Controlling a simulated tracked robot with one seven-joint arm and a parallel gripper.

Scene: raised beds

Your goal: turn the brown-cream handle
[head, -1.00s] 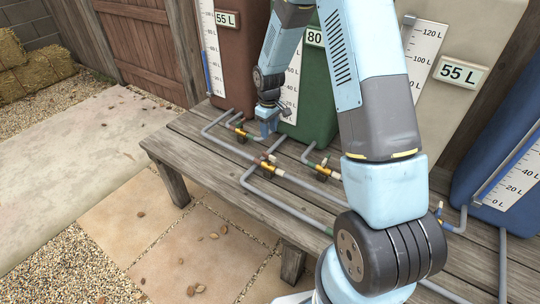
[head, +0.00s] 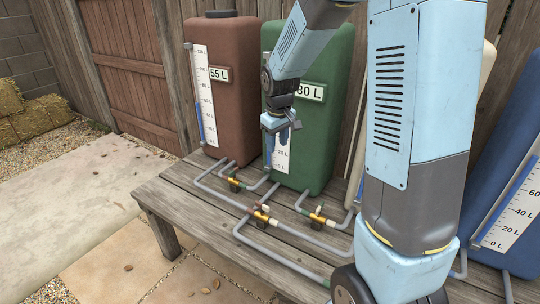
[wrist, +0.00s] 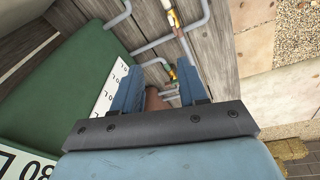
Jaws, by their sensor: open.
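Brass valves sit in the grey pipes on the bench. The middle valve (head: 262,214), with a brownish band on one side and a cream one on the other, appears to be the brown-cream one; its handle is small and hard to make out. My gripper (head: 281,124) hangs in front of the green tank, above and behind that valve, apart from it. In the wrist view my gripper (wrist: 160,70) is open, with two blue fingers and nothing gripped. A brass valve (wrist: 172,73) shows beyond the fingertips, and another brass valve (wrist: 172,18) shows near the top.
The brown tank (head: 220,90) and green tank (head: 325,60) stand at the back of the wooden bench (head: 190,215). A left valve (head: 233,184) and a right valve (head: 318,216) flank the middle one. A blue tank (head: 515,150) stands at right. Paving is clear at left.

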